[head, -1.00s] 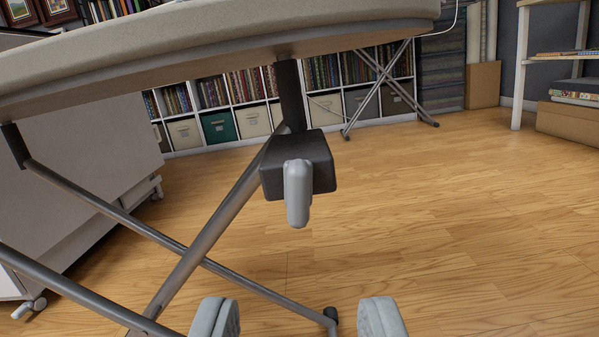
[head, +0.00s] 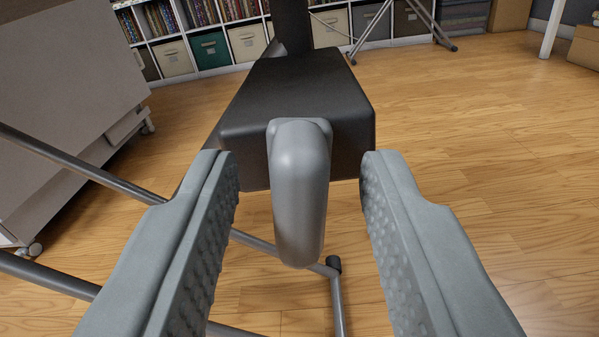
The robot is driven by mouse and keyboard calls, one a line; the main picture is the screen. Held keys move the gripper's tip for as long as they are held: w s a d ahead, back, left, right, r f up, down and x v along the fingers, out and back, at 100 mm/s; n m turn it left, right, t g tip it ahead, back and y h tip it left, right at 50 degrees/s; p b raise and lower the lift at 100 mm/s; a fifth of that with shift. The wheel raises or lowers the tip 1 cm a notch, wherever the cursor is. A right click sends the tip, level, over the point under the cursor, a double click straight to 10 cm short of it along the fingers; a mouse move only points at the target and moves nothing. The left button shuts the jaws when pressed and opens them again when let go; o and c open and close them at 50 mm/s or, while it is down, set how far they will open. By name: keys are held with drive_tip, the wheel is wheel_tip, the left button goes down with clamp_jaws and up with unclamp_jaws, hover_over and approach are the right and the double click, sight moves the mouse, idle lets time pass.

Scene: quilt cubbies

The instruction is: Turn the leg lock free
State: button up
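The leg lock is a grey lever (head: 300,195) on the front of a black block (head: 300,95). The lever hangs straight down. The block sits on a dark upright bar, with metal legs crossing below it. My gripper (head: 300,185) is open, with one grey textured finger on each side of the lever. Visible gaps separate both fingers from the lever, and nothing is held. The lever is roughly centred between the fingers, slightly nearer the left one.
Metal legs (head: 80,163) cross at the left and below the lock. A pale wheeled cabinet (head: 65,110) stands at the left. Cubby shelves (head: 232,22) with bins line the back. The wood floor (head: 480,120) at the right is clear.

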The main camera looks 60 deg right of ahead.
clamp_jaws()
drive_tip(key=shift+n, duration=1)
unclamp_jaws()
